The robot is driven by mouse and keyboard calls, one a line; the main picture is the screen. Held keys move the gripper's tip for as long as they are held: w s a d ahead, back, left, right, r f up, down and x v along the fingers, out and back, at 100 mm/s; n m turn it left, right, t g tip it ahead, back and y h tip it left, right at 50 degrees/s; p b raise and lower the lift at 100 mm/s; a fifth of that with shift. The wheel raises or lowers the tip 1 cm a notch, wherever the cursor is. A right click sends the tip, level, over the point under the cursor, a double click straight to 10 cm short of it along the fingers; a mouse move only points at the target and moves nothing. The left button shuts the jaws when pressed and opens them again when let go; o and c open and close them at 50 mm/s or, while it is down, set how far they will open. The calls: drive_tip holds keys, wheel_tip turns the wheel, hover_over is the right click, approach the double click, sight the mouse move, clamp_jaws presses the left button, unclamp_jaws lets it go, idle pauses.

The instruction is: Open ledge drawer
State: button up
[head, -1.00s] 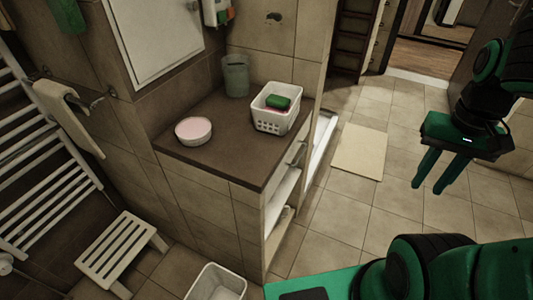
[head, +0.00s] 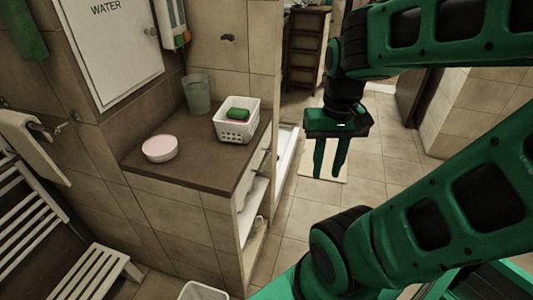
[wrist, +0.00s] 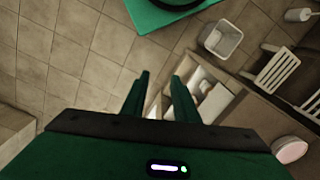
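The ledge (head: 190,172) has a dark brown top and a tiled front. The ledge drawer (head: 259,163) is a pale front high on its right side, seen edge-on in the head view, with a small handle. It looks shut. White open shelves (head: 250,213) lie below it. My gripper (head: 328,174) is right of the ledge, apart from it, fingers pointing down, spread and empty. In the wrist view my gripper (wrist: 163,76) shows a gap between its fingers, with the open shelves (wrist: 212,98) just beyond. I cannot clearly pick out the drawer there.
On the ledge stand a pink-filled white bowl (head: 160,148), a white basket (head: 237,121) with a green-topped sponge, and a grey-green cup (head: 197,93). A slatted stool (head: 100,275) and a white bin (head: 203,291) stand on the floor.

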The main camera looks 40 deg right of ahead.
drive_tip(key=m+t+y, duration=0.1)
drive_tip(key=m+t, duration=0.1)
drive_tip(key=m, duration=0.2)
hover_over(268, 158)
drive_tip(key=s+d, duration=0.1)
drive_tip(key=s, duration=0.1)
wheel_tip(268, 158, down, 7)
drive_tip(key=f, duration=0.3)
drive_tip(key=w+f, duration=0.1)
drive_tip(key=f, duration=0.2)
drive_tip(key=w+a+f, duration=0.1)
drive_tip(key=f, duration=0.3)
clamp_jaws()
drive_tip(key=shift+w+r, duration=0.15)
